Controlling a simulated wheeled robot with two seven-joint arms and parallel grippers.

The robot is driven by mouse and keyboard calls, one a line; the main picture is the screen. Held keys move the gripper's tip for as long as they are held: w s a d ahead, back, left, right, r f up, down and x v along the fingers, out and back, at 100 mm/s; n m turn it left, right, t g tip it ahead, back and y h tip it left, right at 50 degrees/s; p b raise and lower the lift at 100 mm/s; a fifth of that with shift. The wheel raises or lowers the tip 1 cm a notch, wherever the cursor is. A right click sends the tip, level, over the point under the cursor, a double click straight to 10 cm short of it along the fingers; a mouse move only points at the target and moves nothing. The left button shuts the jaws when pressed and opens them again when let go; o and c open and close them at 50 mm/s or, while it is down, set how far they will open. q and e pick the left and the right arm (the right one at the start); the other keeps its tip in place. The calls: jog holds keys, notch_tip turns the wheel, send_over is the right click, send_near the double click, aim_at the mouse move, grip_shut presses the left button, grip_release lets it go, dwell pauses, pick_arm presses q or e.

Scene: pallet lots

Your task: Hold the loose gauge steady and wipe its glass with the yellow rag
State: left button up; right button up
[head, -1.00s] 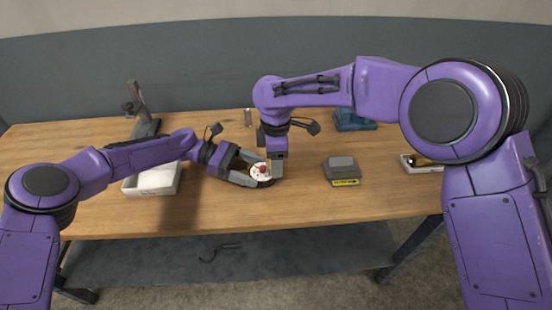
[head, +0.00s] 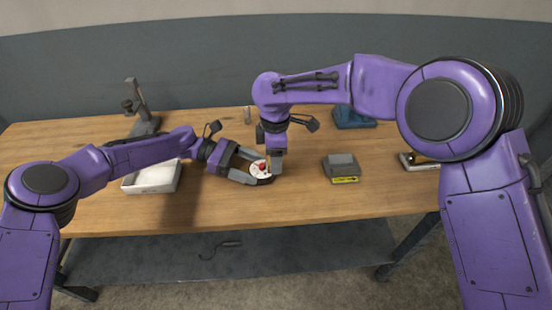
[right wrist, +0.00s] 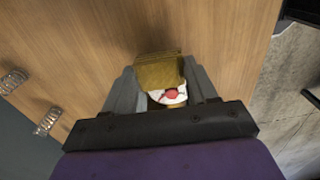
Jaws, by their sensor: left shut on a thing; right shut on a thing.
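The loose gauge (head: 258,168) has a round white face with a red centre and sits low over the middle of the table. My left gripper (head: 256,172) is shut on it from the left. My right gripper (head: 276,165) comes down from above at the gauge's right side. In the right wrist view, the right gripper (right wrist: 165,80) is shut on the folded mustard-yellow rag (right wrist: 158,70). The gauge's face (right wrist: 172,96) shows just below the rag there, partly covered by it. Whether the rag presses on the glass I cannot tell.
A white tray (head: 150,188) stands left of the gauge, with a dark stand (head: 145,125) behind it. A grey block with a yellow label (head: 341,170) stands to the right. A blue item (head: 353,118) and a small tray (head: 415,164) are further right. The table's front is clear.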

jog(key=shift+d+f, duration=0.1)
jog(key=shift+s, duration=0.95)
jog(key=shift+w, duration=1.05)
jog(key=shift+s, duration=1.05)
jog(key=shift+w, duration=0.1)
